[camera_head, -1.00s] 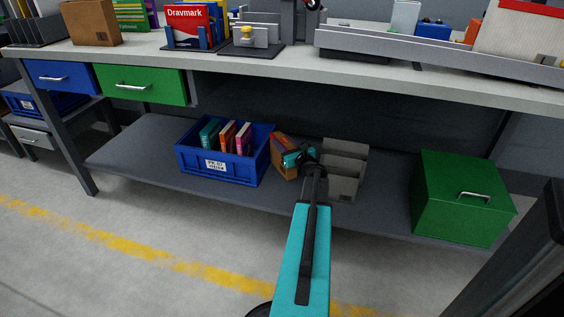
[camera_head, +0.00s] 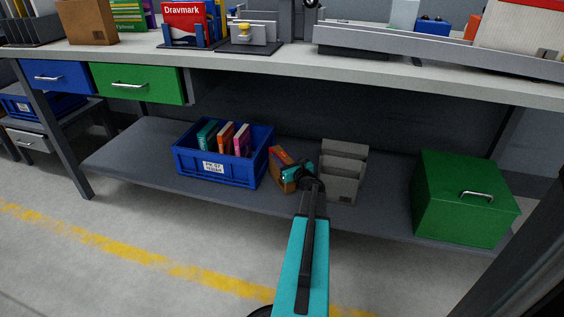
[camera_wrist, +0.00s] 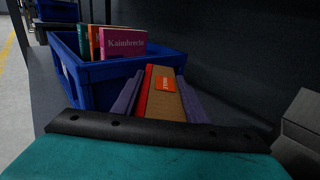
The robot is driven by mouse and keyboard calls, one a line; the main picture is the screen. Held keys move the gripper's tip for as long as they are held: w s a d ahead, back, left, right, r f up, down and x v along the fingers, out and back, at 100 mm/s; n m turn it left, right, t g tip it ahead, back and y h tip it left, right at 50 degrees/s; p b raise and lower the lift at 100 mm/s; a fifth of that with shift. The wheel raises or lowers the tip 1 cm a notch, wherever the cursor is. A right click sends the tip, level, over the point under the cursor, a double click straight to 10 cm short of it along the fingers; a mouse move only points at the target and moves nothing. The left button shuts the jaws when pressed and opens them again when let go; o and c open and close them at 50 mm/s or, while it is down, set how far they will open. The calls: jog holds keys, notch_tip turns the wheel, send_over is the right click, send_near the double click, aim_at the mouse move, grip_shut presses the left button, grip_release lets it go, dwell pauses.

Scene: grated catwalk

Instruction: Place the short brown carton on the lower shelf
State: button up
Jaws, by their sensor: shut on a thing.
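A brown carton (camera_head: 285,180) with a red edge is in my gripper (camera_head: 286,174), at the lower shelf between the blue crate and the grey stepped holder. In the wrist view the carton (camera_wrist: 168,100) shows a brown face, a red strip and an orange label. The gripper fingers (camera_wrist: 160,101) are shut on its two sides. The carton is tilted in the head view. Its underside is hard to see, so I cannot tell whether it touches the lower shelf (camera_head: 135,160). A taller-looking brown box (camera_head: 86,22) stands on the bench top.
The blue crate (camera_head: 214,177) with several books is just left of the carton; it also shows in the wrist view (camera_wrist: 100,70). The grey stepped holder (camera_head: 343,172) is close on the right. A green box (camera_head: 462,205) stands farther right. The shelf's left end is clear.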

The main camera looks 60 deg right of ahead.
jog(key=shift+f, duration=0.7)
jog(key=o, duration=1.4)
jog(key=shift+c, duration=0.2)
jog(key=shift+r, duration=0.25)
jog(key=p+v, duration=0.3)
jog(key=v, duration=0.9)
jog(key=shift+f, duration=0.15)
